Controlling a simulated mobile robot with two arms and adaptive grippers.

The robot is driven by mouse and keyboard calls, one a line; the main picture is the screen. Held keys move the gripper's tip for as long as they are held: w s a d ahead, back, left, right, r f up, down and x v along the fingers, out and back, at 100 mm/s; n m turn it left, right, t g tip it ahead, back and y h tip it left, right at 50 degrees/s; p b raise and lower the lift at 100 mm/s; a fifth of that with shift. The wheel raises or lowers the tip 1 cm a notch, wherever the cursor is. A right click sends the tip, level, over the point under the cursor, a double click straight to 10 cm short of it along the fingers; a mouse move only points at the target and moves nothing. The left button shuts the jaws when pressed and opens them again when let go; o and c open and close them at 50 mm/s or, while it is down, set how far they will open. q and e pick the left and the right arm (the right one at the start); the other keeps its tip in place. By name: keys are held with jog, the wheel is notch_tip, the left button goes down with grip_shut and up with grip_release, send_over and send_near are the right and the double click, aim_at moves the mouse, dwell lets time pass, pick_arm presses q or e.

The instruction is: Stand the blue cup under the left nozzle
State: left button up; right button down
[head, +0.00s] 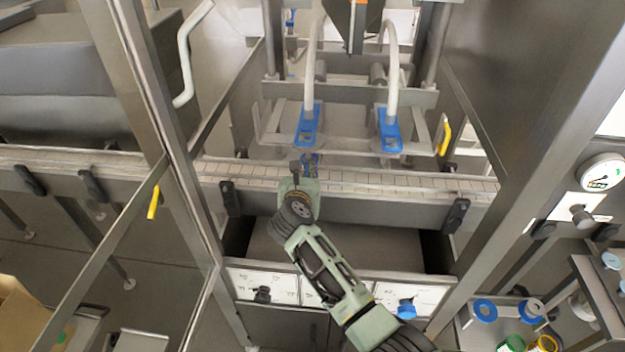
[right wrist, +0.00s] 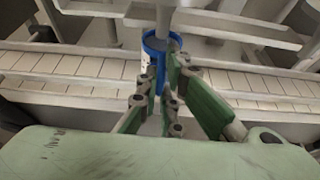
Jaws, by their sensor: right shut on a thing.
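The blue cup (right wrist: 153,46) stands about upright at the fingertips of my right gripper (right wrist: 162,80) in the right wrist view. A grey nozzle tube (right wrist: 163,18) comes down over the cup's mouth there; I cannot tell the gap between them. My right gripper is shut on the cup. The right nozzle (head: 389,130) has nothing visible under it. My left gripper is not in view.
The tiled conveyor (head: 400,181) runs across the machine, its belt clear right of the gripper. Metal frame posts (head: 172,150) stand at both sides. Several lids and rings, including a blue ring (head: 485,310), lie at the lower right.

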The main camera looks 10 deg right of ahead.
jog(key=shift+s+a+f, duration=0.1)
jog(key=shift+a, duration=0.05)
dwell(0.6)
jog(key=c, duration=1.8)
grip_release()
jog(key=shift+c, duration=0.2)
